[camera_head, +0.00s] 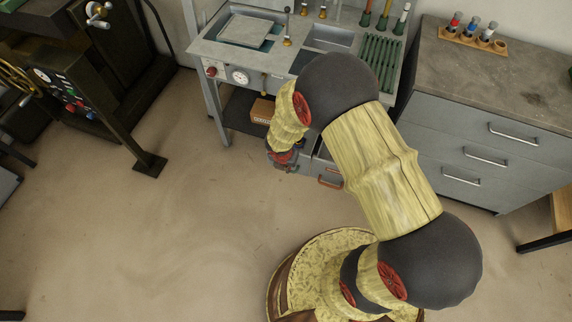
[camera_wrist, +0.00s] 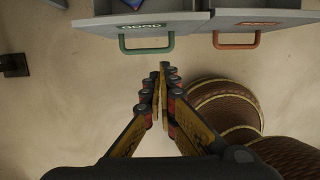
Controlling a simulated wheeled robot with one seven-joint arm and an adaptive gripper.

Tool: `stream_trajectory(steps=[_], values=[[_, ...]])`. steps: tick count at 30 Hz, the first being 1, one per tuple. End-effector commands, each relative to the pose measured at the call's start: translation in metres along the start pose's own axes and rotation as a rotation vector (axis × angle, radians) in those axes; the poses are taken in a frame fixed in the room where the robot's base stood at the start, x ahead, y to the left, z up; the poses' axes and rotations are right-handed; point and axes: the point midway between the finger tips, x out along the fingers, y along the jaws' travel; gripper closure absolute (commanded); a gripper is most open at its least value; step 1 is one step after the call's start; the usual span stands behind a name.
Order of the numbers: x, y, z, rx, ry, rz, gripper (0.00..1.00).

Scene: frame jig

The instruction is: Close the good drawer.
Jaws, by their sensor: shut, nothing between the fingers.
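The good drawer (camera_wrist: 98,30) is at the top of the wrist view, with a label reading GOOD and a green handle (camera_wrist: 146,49). It stands at least partly open, as its inside shows at the top edge with part of a blue thing (camera_wrist: 130,3) in it. My gripper (camera_wrist: 163,70) is shut and empty, its fingertips just below the green handle in the picture and seemingly apart from it. In the head view my gripper (camera_head: 284,160) hangs low in front of the workbench, and my arm hides much of the drawer area.
A second drawer with a red handle (camera_wrist: 236,42) is right of the good drawer; that handle also shows in the head view (camera_head: 329,182). A grey cabinet (camera_head: 478,140) stands at the right, dark machinery (camera_head: 75,85) at the left. The floor (camera_head: 150,240) in front is clear.

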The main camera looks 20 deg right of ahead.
Motion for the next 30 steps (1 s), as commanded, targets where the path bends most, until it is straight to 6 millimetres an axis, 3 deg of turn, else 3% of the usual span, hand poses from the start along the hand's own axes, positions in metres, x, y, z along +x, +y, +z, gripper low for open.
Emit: stream_trajectory(steps=[1,5,12,30], values=[[0.015,0.0,-0.001,0.001,0.0,-0.001,1.0],[0.035,0.0,0.003,0.002,-0.001,0.001,1.0],[0.037,0.0,0.033,0.004,0.0,0.001,1.0],[0.038,0.0,0.041,0.001,0.001,0.001,1.0]])
